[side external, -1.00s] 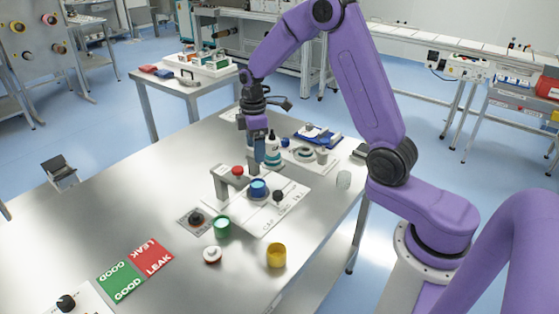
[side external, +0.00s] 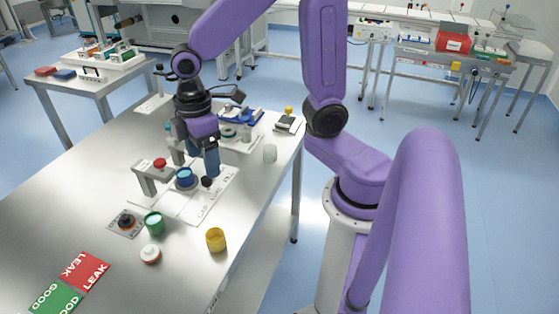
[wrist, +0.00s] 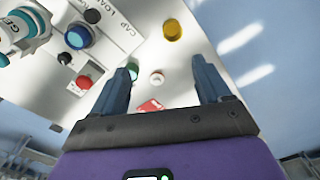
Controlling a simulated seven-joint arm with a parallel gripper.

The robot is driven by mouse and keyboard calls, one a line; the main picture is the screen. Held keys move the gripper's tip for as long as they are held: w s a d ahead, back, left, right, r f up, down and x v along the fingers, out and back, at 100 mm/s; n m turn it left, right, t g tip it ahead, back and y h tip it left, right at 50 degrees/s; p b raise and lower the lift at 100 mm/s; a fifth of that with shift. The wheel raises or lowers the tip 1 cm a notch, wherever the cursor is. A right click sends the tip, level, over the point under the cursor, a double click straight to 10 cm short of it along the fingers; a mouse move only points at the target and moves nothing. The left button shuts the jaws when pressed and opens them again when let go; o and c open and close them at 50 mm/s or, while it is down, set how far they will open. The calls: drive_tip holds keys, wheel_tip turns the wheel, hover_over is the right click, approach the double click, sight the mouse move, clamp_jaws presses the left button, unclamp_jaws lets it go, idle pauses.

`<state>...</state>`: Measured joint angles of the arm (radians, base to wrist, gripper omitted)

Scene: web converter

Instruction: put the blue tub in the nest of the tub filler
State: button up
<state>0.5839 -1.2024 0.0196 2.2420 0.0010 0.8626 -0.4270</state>
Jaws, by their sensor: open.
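The blue tub (side external: 184,179) stands upright on a white station plate (side external: 205,205) beside a grey bridge with a red button. In the wrist view the tub (wrist: 77,37) is at the upper left, outside the jaws, on a plate lettered "CAP LOAD". My gripper (side external: 195,167) is above and behind the tub in the side view, its dark blue fingers partly hiding what lies behind. In the wrist view my gripper (wrist: 165,66) is wide open, with nothing held between its fingers. I cannot tell which station's nest is the tub filler's.
A green tub (side external: 154,223), a yellow tub (side external: 216,240) and a white round part (side external: 150,254) stand in front of the plate. Red LEAK (side external: 84,272) and green GOOD cards lie at the front left. A translucent cup (side external: 270,153) stands near the right edge. Another station is behind my gripper.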

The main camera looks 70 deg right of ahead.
drive_tip(key=s+d+r, duration=0.1)
drive_tip(key=s+d, duration=0.1)
drive_tip(key=s, duration=1.4)
drive_tip(key=shift+d+n, duration=0.2)
drive_tip(key=shift+n, duration=0.1)
